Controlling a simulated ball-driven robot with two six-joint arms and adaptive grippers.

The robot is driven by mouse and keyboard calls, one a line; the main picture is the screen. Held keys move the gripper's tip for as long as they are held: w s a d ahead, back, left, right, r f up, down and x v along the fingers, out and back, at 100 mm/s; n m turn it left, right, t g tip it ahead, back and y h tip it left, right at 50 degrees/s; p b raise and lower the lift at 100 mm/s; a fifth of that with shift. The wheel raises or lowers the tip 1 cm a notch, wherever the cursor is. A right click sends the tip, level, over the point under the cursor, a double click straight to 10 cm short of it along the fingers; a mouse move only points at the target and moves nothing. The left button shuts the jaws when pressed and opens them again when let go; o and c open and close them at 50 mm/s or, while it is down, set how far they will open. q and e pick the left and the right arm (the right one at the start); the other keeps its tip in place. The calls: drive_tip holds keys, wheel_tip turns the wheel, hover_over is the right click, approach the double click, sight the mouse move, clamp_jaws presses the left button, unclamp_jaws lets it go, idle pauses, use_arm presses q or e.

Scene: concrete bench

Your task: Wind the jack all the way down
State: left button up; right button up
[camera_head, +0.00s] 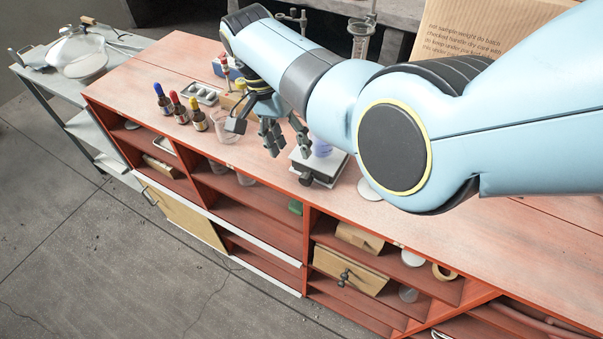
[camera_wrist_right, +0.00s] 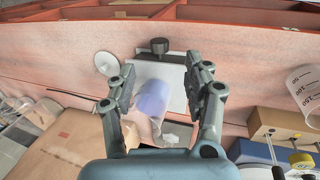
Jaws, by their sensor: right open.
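The jack (camera_head: 325,165) stands near the bench's front edge, a low grey-white plate with a dark knob (camera_head: 306,179) on its front side. In the right wrist view the jack's plate (camera_wrist_right: 174,76) lies below my fingers and its knob (camera_wrist_right: 159,45) shows beyond the fingertips. A translucent blue-violet vessel (camera_wrist_right: 153,98) is on the plate; in the head view it is partly hidden (camera_head: 321,147). My right gripper (camera_head: 286,133) is open and empty, pointing down at the left of the jack; its fingers (camera_wrist_right: 158,78) are spread wide. My left gripper is out of view.
A white disc (camera_wrist_right: 107,65) lies near the jack.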

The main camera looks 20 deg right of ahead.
sight(301, 178)
drive_tip(key=b+x, duration=0.6)
drive_tip(key=x, duration=0.3)
drive_tip(key=shift+s+d+f, duration=0.1)
drive_tip(key=shift+d+f, duration=0.05)
drive_tip(key=shift+f, duration=0.2)
drive_tip(key=shift+r, duration=0.1)
clamp_jaws()
drive_tip(key=shift+g+h+b, duration=0.4)
drive_tip(key=shift+b, duration=0.55)
